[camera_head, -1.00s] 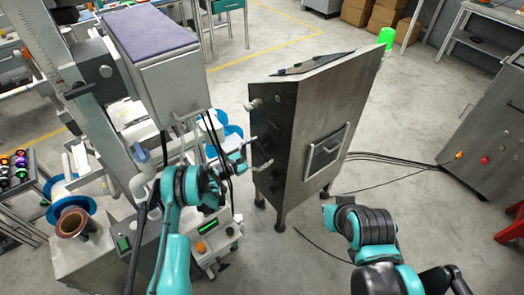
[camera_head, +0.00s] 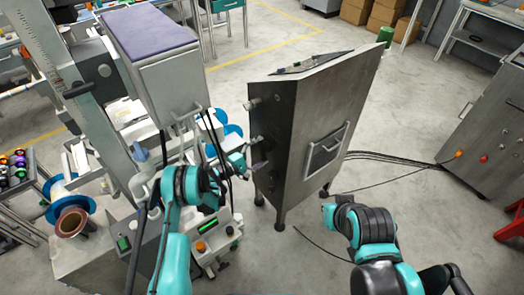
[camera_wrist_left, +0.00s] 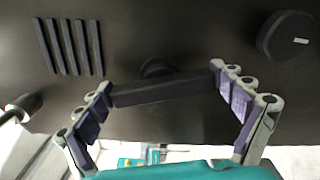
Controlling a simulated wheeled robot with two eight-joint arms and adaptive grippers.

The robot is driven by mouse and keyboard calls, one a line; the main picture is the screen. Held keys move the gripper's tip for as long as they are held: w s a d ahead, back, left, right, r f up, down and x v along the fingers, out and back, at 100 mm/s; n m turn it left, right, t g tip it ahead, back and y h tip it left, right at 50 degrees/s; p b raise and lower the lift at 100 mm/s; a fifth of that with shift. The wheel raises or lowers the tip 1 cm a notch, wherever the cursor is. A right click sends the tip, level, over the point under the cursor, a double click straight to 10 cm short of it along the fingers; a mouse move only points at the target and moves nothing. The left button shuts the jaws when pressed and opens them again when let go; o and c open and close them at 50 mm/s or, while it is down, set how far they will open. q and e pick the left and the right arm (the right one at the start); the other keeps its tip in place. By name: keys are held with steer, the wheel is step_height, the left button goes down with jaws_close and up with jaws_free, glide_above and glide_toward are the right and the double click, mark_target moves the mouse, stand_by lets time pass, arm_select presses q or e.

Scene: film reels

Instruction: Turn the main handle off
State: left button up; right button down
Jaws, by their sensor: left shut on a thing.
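The main handle (camera_wrist_left: 160,90) is a dark bar on a round hub on the face of a dark metal cabinet (camera_head: 328,112). In the left wrist view it lies almost level, slightly tilted. My left gripper (camera_wrist_left: 165,85) is shut on the handle, one finger at each end of the bar. In the head view my left gripper (camera_head: 256,154) is at the cabinet's narrow left side, and the handle is too small there to make out well. A green lamp (camera_head: 385,36) behind the cabinet's top corner looks dark.
A round dark knob (camera_wrist_left: 286,36) and vent slots (camera_wrist_left: 72,46) flank the handle. A machine with a purple-topped box (camera_head: 148,38) stands close at left. Black cables (camera_head: 395,160) run across the floor to another cabinet (camera_head: 490,130) at right.

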arm_select(q)
steer(key=shift+f+m, duration=0.15)
steer(key=shift+m, duration=1.45)
steer(key=o, duration=0.8)
steer(key=v, duration=0.7)
steer(key=shift+s+a, duration=0.2)
